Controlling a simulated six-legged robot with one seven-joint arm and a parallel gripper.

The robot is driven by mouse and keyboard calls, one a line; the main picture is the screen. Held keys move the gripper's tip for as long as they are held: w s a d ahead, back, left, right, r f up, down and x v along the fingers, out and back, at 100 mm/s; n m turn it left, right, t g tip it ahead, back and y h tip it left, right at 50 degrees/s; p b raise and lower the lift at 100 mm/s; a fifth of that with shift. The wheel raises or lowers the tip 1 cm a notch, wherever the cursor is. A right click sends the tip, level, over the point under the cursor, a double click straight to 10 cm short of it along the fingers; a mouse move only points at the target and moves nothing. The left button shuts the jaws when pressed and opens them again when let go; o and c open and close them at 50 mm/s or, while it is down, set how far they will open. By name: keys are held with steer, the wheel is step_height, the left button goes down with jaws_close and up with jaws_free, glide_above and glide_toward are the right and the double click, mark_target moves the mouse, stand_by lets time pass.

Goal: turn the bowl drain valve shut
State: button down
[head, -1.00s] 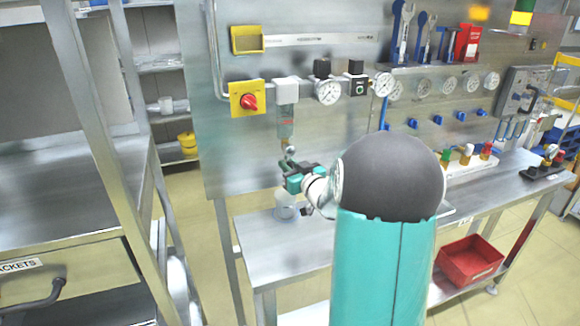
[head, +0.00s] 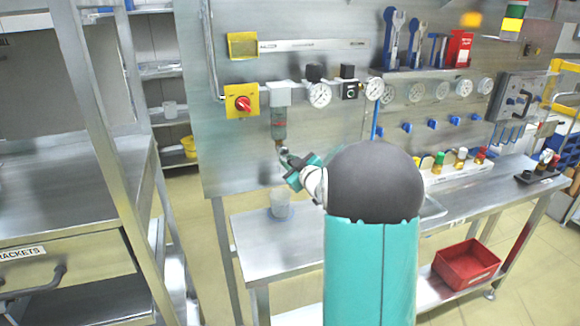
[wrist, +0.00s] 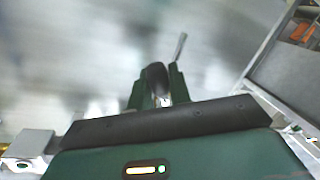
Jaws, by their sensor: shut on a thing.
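The clear filter bowl (head: 279,128) hangs under a grey block on the upright steel panel. Its small drain valve (head: 279,146) is at the bowl's lower end, partly hidden by my gripper. My gripper (head: 285,156), teal and black, is tilted at the valve and shut on it. In the wrist view the two dark fingers (wrist: 157,88) close around a dark rounded piece, and a thin metal lever (wrist: 179,47) sticks out beyond them to the upper right. The exact angle of the valve is too small to tell.
A clear cup (head: 280,204) stands on the steel bench (head: 285,245) below the bowl. A yellow plate with a red knob (head: 243,103) is left of the bowl, and gauges (head: 319,95) are to the right. A red bin (head: 466,263) sits on the lower shelf.

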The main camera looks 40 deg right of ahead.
steer(key=n, duration=0.1)
steer(key=d+r+n, duration=0.1)
steer(key=n, duration=0.1)
steer(key=n+g+h, duration=0.1)
steer(key=shift+s+d+r+n, duration=0.3)
steer(key=shift+d+r+n, duration=0.05)
steer(key=shift+n, duration=0.05)
steer(key=shift+s+d+r+n+g+h, duration=0.2)
steer(key=shift+r+n, duration=0.25)
steer(key=shift+n, duration=0.45)
steer(key=shift+w+d+r+n+g+h, duration=0.15)
steer(key=shift+r+n+h, duration=0.25)
steer(key=shift+n, duration=0.5)
steer(key=shift+s+d+r+n+g+h, duration=0.15)
steer(key=shift+r+n, duration=0.3)
steer(key=shift+n, duration=0.45)
steer(key=shift+w+a, duration=0.1)
steer(key=c, duration=1.3)
jaws_free()
steer(key=shift+c, duration=0.2)
steer(key=v, duration=1.3)
steer(key=shift+s, duration=0.4)
